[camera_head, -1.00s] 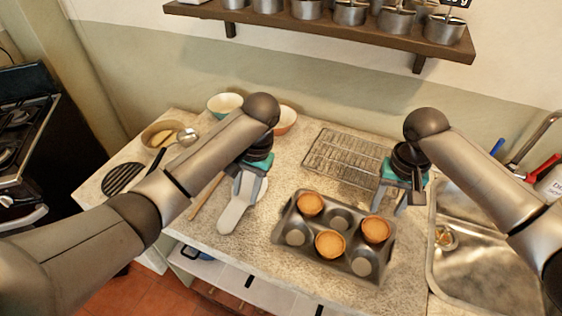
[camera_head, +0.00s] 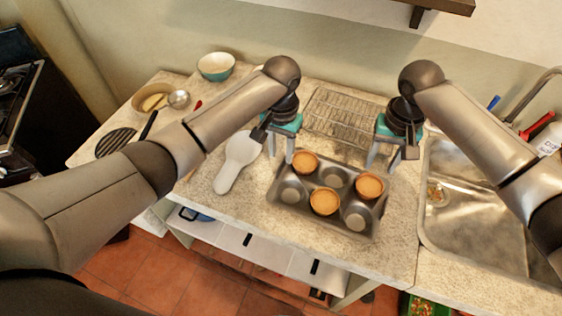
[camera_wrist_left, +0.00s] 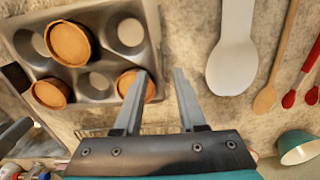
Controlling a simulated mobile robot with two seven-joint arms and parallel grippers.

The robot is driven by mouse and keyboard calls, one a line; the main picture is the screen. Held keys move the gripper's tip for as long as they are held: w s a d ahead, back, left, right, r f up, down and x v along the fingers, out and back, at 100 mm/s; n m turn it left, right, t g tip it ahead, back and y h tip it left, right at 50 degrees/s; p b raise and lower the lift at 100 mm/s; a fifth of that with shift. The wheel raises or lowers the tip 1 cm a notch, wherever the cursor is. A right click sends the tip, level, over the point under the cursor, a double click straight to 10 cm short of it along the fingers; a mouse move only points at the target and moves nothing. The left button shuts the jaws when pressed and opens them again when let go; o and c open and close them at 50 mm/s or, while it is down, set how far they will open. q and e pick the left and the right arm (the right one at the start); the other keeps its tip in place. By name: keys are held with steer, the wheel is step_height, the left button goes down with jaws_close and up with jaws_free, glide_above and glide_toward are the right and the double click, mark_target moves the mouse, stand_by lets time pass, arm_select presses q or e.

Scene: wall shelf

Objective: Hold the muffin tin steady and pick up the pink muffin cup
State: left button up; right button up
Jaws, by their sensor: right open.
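The dark metal muffin tin (camera_head: 330,223) sits on the counter with three golden-brown muffins in it: one (camera_head: 305,163) back left, one (camera_head: 369,186) at right and one (camera_head: 323,201) in the front row. The other wells look empty. I cannot make out a pink cup. My left gripper (camera_head: 281,158) is open at the tin's back left corner, beside a muffin. In the left wrist view its spread fingers (camera_wrist_left: 157,92) appear either side of the tin's edge (camera_wrist_left: 153,25); contact is unclear. My right gripper (camera_head: 383,167) is open, above the tin's back right corner.
A wire rack (camera_head: 343,119) lies behind the tin. A white spatula (camera_head: 236,163) lies to its left, and the sink (camera_head: 465,205) is to the right. Bowls (camera_head: 216,67) stand at the back left. Wooden and red utensils (camera_wrist_left: 270,95) show in the left wrist view.

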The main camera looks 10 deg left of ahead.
arm_select(q)
steer(key=shift+f, duration=2.7)
jaws_close()
